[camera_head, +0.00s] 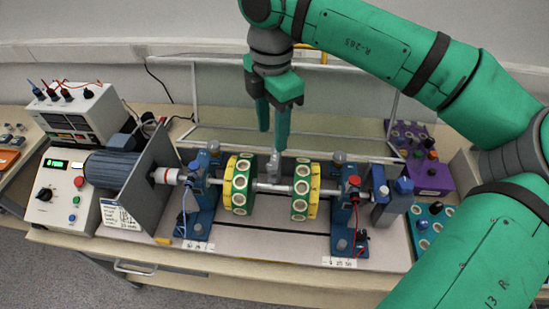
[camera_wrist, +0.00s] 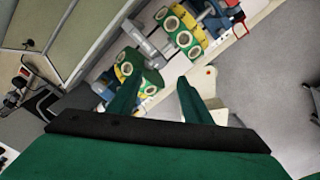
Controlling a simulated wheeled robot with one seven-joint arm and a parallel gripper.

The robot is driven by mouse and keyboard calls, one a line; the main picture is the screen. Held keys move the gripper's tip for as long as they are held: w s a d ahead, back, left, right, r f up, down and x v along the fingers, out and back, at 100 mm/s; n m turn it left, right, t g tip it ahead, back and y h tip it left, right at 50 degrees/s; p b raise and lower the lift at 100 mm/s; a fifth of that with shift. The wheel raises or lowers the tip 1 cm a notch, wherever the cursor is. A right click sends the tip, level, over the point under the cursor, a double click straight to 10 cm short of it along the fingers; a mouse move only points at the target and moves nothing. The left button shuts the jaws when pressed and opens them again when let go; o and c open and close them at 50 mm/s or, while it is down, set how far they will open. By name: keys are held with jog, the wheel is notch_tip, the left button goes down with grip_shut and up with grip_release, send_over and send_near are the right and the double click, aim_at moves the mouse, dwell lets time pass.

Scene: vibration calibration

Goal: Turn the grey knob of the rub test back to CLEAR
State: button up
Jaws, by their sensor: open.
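The vibration rig has a shaft (camera_head: 270,186) with two green and yellow discs, a left disc (camera_head: 239,184) and a right disc (camera_head: 304,190). A grey upright part (camera_head: 275,166) stands between the discs at the shaft. It may carry the rub test's grey knob, but I cannot read any CLEAR mark. A round grey knob (camera_head: 339,157) also tops the right blue stand. My gripper (camera_head: 272,122) points down above and behind the shaft, between the discs. In the wrist view its green fingers (camera_wrist: 157,70) are apart, with nothing visibly held between them.
A motor (camera_head: 110,170) and a control box (camera_head: 60,196) with a green display stand at the left. A clear guard (camera_head: 235,138) stands behind the shaft. A purple box (camera_head: 432,178) and a teal holder (camera_head: 424,236) are at the right, near my arm.

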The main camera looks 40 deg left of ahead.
aim_at(272, 166)
notch_tip(272, 166, down, 11)
jog(key=shift+r, duration=0.15)
dwell(0.4)
jog(key=c, duration=1.1)
